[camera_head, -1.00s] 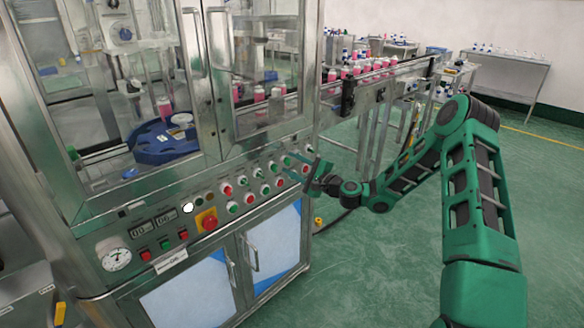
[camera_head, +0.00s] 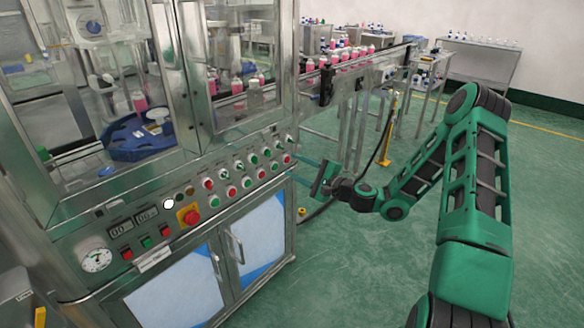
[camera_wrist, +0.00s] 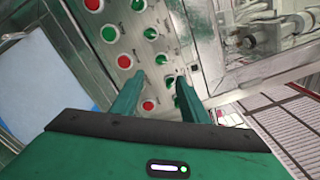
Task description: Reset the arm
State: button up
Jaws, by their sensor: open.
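My gripper (camera_head: 306,171) is at the right end of the machine's control panel, with its fingers pointing left toward the panel. It is open and empty, with a gap between its two green fingers in the wrist view (camera_wrist: 157,92). The panel (camera_head: 208,208) carries rows of red and green buttons and knobs. In the wrist view the panel (camera_wrist: 122,50) lies beyond the fingertips, and buttons show between and around them. I cannot tell whether a fingertip touches the panel.
The steel crimping machine (camera_head: 175,240) with glass doors fills the left. A conveyor (camera_head: 350,65) with pink bottles runs off behind my arm. A yellow post (camera_head: 388,140) stands behind the gripper. Green floor (camera_head: 350,270) is free below and to the right of the arm.

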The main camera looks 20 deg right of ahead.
dwell(0.3)
jog(key=s+a+f+n+g+h, duration=0.1)
jog(key=s+a+n+g, duration=0.1)
jog(key=s+n+g, duration=0.4)
jog(key=s+a+f+n+g+h, duration=0.1)
jog(key=s+f+n+g, duration=0.1)
jog(key=s+n+g, duration=0.4)
jog(key=s+d+r+g+h, duration=0.1)
jog(key=s+d+r, duration=0.3)
jog(key=s, duration=0.8)
jog(key=s+d+r+g+h, duration=0.1)
jog(key=s+d+r+h, duration=0.2)
jog(key=s, duration=0.9)
jog(key=s+d+r+g+h, duration=0.1)
jog(key=s+d+r, duration=0.5)
jog(key=s, duration=0.6)
jog(key=shift+d+r+g+h, duration=0.3)
jog(key=shift+d+h, duration=0.55)
jog(key=shift+h, duration=0.05)
